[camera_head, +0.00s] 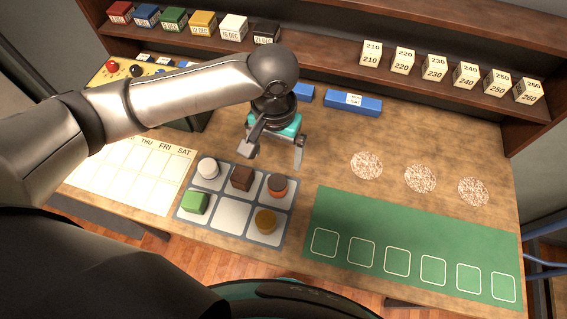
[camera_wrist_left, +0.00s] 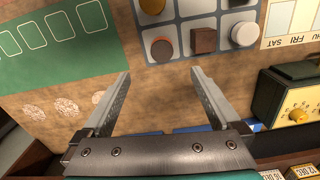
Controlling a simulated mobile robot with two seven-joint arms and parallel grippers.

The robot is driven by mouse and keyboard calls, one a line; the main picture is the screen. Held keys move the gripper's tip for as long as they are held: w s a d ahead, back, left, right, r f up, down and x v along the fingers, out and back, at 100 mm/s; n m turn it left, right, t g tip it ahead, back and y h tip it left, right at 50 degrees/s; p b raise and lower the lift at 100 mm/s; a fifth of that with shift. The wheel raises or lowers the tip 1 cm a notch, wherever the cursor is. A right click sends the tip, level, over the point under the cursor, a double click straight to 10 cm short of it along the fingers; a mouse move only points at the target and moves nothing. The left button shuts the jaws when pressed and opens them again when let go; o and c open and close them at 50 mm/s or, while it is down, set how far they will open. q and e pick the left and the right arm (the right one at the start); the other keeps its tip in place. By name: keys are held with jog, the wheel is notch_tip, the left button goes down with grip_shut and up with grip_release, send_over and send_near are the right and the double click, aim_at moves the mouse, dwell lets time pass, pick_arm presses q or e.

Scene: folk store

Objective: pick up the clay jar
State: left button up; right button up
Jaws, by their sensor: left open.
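The clay jar (camera_head: 277,186), small, round and orange-brown with a darker top, stands in the back right compartment of a grey tray with white cells (camera_head: 213,231). In the wrist view the jar (camera_wrist_left: 162,48) shows from above, just beyond my fingertips. My left gripper (camera_head: 273,156) is open and empty, above the table just behind the tray. In the wrist view its two fingers (camera_wrist_left: 160,74) are spread apart, with bare wood between them and the jar roughly in line with the gap. My right gripper does not show.
The tray also holds a brown cube (camera_head: 242,178) beside the jar, a white round piece (camera_head: 208,168), a green block (camera_head: 195,203) and an ochre piece (camera_head: 265,221). A green mat (camera_head: 400,230) lies right. Blue boxes (camera_head: 353,103) stand behind.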

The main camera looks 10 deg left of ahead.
pick_arm(q)
notch_tip(320, 180, down, 5)
jog(key=shift+b, duration=0.35)
send_over(277, 182)
notch_tip(277, 182, down, 4)
jog(key=shift+s+d+f, duration=0.1)
jog(key=shift+s, duration=0.05)
jog(key=shift+f+b, duration=0.3)
jog(key=shift+f, duration=0.5)
notch_tip(277, 182, down, 4)
jog(key=shift+f+b, duration=0.15)
jog(key=shift+b, duration=0.2)
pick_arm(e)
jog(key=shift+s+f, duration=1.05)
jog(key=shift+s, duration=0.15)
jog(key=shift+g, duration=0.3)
